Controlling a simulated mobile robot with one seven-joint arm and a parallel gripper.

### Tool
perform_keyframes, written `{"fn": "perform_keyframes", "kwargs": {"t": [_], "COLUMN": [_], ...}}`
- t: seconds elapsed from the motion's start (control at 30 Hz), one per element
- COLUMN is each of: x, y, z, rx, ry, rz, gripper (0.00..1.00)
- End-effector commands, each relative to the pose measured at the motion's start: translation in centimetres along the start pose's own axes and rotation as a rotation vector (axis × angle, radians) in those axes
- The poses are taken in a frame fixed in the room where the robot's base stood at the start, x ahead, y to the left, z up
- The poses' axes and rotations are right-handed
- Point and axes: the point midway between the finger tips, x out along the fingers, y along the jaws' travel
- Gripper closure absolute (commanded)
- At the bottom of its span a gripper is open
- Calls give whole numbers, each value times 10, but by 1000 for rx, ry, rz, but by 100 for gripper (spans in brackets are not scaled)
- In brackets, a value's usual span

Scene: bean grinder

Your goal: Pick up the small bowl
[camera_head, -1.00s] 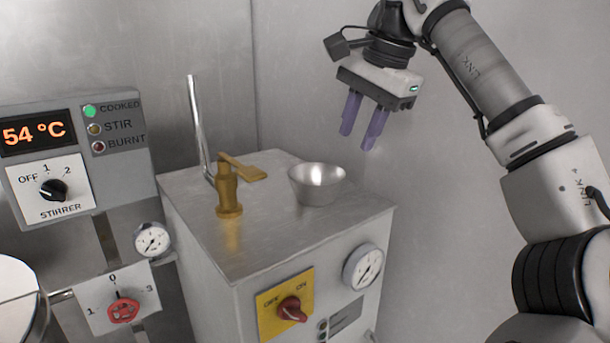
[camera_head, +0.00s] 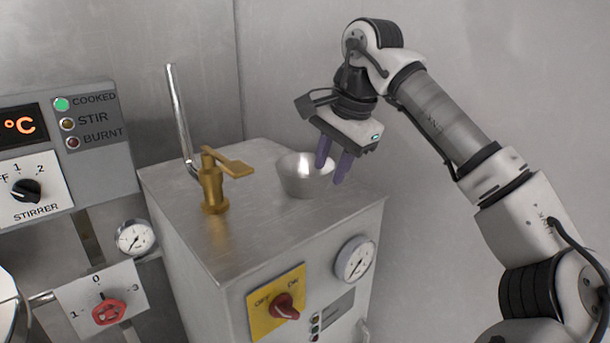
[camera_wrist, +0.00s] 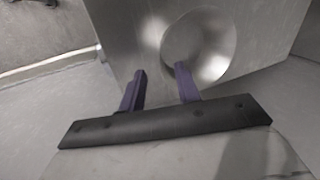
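The small bowl (camera_head: 297,180) is silver metal and stands upright on top of the steel machine cabinet, near its back right. My gripper (camera_head: 332,172) is in front of and to the right of the bowl in the head view, its purple fingers pointing down and covering part of the bowl's right side. In the wrist view the two fingers (camera_wrist: 157,80) are apart with nothing between them. There the bowl (camera_wrist: 205,50) lies beyond the fingertips, and the right fingertip overlaps its near left rim. I cannot tell whether that finger touches it.
A brass tap (camera_head: 214,182) and an upright steel rod (camera_head: 181,115) stand left of the bowl on the cabinet top (camera_head: 240,245). The cabinet front has a yellow switch plate (camera_head: 262,310) and a gauge (camera_head: 355,260). A stirrer panel (camera_head: 30,190) is at the left. The wall is behind.

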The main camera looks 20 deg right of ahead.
Motion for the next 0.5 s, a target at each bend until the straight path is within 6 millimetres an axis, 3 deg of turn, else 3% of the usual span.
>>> {"fn": "perform_keyframes", "kwargs": {"t": [0.2,0.5], "x": [29,35], "y": [1,1], "z": [-2,-2], "rx": [0,1], "ry": [-1,0], "rz": [1,0], "gripper": [67,67]}}
